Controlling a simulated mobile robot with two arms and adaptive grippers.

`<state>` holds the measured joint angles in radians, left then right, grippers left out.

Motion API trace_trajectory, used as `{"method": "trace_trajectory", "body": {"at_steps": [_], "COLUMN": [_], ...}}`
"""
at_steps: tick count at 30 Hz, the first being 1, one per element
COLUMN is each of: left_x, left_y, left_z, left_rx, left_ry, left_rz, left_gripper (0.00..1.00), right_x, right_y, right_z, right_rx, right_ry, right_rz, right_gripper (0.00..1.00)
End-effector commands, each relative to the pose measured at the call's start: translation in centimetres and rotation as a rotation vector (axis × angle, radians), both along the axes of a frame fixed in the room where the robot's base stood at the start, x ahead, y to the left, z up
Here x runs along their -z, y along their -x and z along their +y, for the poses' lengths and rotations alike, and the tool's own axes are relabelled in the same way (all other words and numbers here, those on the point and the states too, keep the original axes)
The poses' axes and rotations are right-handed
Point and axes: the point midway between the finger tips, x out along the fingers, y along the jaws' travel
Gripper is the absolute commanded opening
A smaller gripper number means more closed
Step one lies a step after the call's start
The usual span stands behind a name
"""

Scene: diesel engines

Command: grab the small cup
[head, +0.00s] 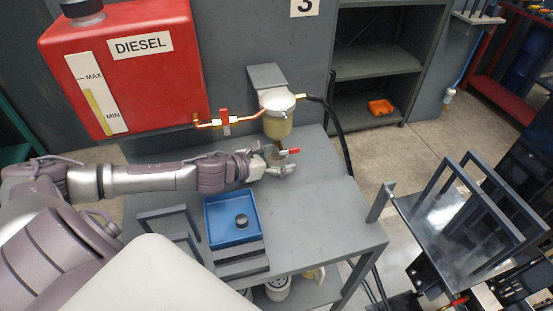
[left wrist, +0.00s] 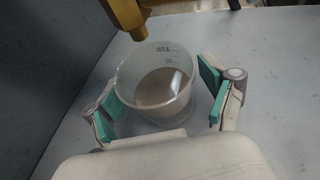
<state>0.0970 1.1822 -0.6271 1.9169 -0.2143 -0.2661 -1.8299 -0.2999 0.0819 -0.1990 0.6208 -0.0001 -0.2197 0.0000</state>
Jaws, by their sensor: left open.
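The small cup (left wrist: 155,112) is a clear, marked measuring cup, upright on the grey bench, with a little brownish content at its bottom. My left gripper (left wrist: 158,88) is open with its teal-padded fingers on either side of the cup. A gap shows at the right finger; whether the left pad touches the cup is unclear. In the head view my left gripper (head: 277,163) is low over the bench below the fuel filter (head: 277,122), and the cup is mostly hidden there. My right gripper is not in view.
A brass drain fitting (left wrist: 127,16) hangs just above the cup's far left rim. A red-handled valve (head: 291,151) sits under the filter. A blue tray (head: 222,213) with a dark round part stands nearer on the bench. The bench (head: 325,215) is clear to the right.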

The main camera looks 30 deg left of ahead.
Motion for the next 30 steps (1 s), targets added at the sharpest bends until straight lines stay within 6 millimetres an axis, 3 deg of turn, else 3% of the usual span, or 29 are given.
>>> {"method": "trace_trajectory", "body": {"at_steps": [5, 13, 24, 30], "left_x": [0.5, 0.8, 0.8, 0.8], "left_y": [-1.6, -1.8, -1.7, -1.7], "left_z": [-0.5, -0.6, -0.5, -0.5], "left_rx": [-0.002, -0.001, -0.001, -0.001], "left_ry": [0.000, -0.001, -0.001, 0.000], "left_rz": [-0.001, 0.001, 0.001, 0.000], "left_gripper": [0.83, 0.83, 0.23, 0.21], "right_x": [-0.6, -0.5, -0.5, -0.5], "right_y": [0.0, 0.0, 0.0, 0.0], "right_z": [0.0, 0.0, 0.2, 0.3], "right_rx": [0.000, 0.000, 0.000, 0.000], "right_ry": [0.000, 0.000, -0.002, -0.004], "right_rz": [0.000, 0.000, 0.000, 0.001], "right_gripper": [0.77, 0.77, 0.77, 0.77]}}
